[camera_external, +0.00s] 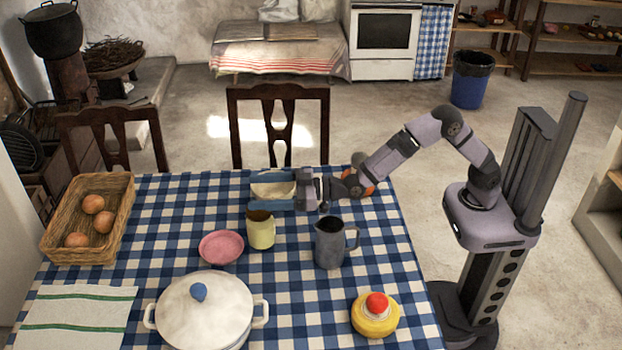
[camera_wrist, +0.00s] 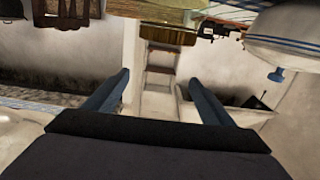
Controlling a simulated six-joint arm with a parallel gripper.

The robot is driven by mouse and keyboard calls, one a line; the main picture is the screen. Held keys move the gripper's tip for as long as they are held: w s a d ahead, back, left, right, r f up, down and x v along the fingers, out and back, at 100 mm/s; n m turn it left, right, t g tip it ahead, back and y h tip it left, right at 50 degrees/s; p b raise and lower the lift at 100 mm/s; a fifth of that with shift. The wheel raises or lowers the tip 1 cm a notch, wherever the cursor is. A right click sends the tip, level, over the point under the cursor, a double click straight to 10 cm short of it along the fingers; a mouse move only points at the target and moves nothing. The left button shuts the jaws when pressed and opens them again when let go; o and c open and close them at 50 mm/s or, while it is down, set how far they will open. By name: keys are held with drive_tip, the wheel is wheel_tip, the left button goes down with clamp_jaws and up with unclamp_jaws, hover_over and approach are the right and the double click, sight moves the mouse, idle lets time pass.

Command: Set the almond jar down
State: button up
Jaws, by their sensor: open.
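A pale yellow jar with a brown top (camera_external: 260,232), which I take to be the almond jar, stands upright on the blue checked tablecloth (camera_external: 180,200). My gripper (camera_external: 272,190) is just behind the jar in the external view, its blue fingers spread and pointing left. In the wrist view the fingers (camera_wrist: 158,98) are wide apart, with nothing held between them. The jar does not clearly show in the wrist view. A pale patch shows between the fingers in the external view; I cannot tell what it is.
A pink bowl (camera_external: 221,246) sits left of the jar and a grey pitcher (camera_external: 329,243) right of it. A white lidded pot (camera_external: 203,318), a yellow item with a red top (camera_external: 375,318) and a wicker basket (camera_external: 120,212) stand further off.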

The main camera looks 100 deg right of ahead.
sight(247, 211)
drive_tip(key=shift+f, duration=3.5)
drive_tip(key=shift+w, duration=2.5)
drive_tip(key=c, duration=1.9)
drive_tip(key=shift+r, duration=0.2)
clamp_jaws()
drive_tip(key=shift+r, duration=0.1)
